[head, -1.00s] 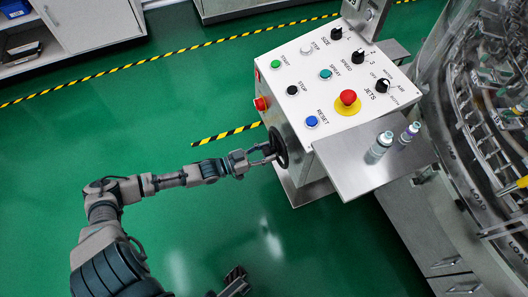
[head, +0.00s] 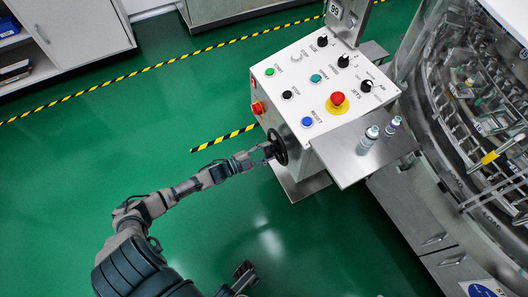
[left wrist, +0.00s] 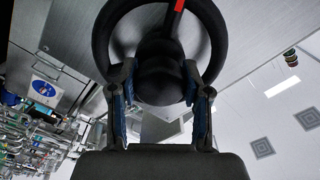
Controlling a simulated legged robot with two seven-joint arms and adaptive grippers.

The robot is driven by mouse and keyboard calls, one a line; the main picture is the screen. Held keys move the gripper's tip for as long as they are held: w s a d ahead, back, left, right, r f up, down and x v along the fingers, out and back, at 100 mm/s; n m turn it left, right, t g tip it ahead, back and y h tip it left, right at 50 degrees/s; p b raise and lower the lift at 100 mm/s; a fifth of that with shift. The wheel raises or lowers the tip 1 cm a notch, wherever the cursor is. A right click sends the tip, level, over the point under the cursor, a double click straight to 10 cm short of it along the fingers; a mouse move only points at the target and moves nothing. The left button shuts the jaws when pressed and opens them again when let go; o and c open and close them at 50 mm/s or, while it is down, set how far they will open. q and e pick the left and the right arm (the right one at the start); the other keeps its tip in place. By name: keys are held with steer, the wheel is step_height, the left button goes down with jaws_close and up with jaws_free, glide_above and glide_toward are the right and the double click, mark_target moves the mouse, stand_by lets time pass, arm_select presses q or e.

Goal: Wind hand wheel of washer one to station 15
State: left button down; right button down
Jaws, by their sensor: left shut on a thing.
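The black hand wheel (head: 279,147) is on the side of the control box of the washer. In the left wrist view the hand wheel (left wrist: 101,38) shows its round rim and a red mark on a spoke at the top. My left gripper (head: 268,148) is at the wheel. In the left wrist view the left gripper (left wrist: 160,88) has its fingers on either side of the black hub in the middle of the wheel and is shut on it. A small display (head: 335,11) at the top of the box reads what looks like 99. My right gripper (head: 244,272) shows at the bottom edge, partly cut off.
The control panel (head: 300,95) carries several buttons, knobs and a red emergency stop (head: 337,98). Two small vials (head: 370,136) stand on a steel shelf (head: 340,160). The round washer (head: 430,120) fills the right side. Green floor (head: 150,130) is clear at left.

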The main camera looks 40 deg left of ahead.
arm_select(q)
steer(key=m, duration=0.2)
steer(key=shift+m, duration=0.3)
steer(key=shift+f+m+p, duration=0.15)
steer(key=shift+m+p, duration=0.3)
steer(key=shift+m, duration=1.05)
arm_select(e)
steer(key=shift+w+a+f+n+g+y, duration=0.2)
steer(key=shift+w+f+g, duration=0.25)
steer(key=shift+w+g, duration=0.2)
steer(key=shift+w+a+f+n+g+y, duration=0.1)
steer(key=shift+w+a+f+n+g, duration=0.1)
steer(key=shift+w+f+g, duration=0.3)
arm_select(q)
steer(key=shift+s+d, duration=0.1)
arm_select(e)
steer(key=shift+w, duration=0.15)
arm_select(q)
steer(key=shift+f, duration=0.1)
steer(key=c, duration=0.6)
jaws_free()
steer(key=shift+o, duration=0.5)
arm_select(e)
steer(key=shift+d+r, duration=0.1)
arm_select(q)
steer(key=shift+s+a, duration=0.2)
steer(key=shift+s, duration=0.05)
steer(key=v, duration=1.1)
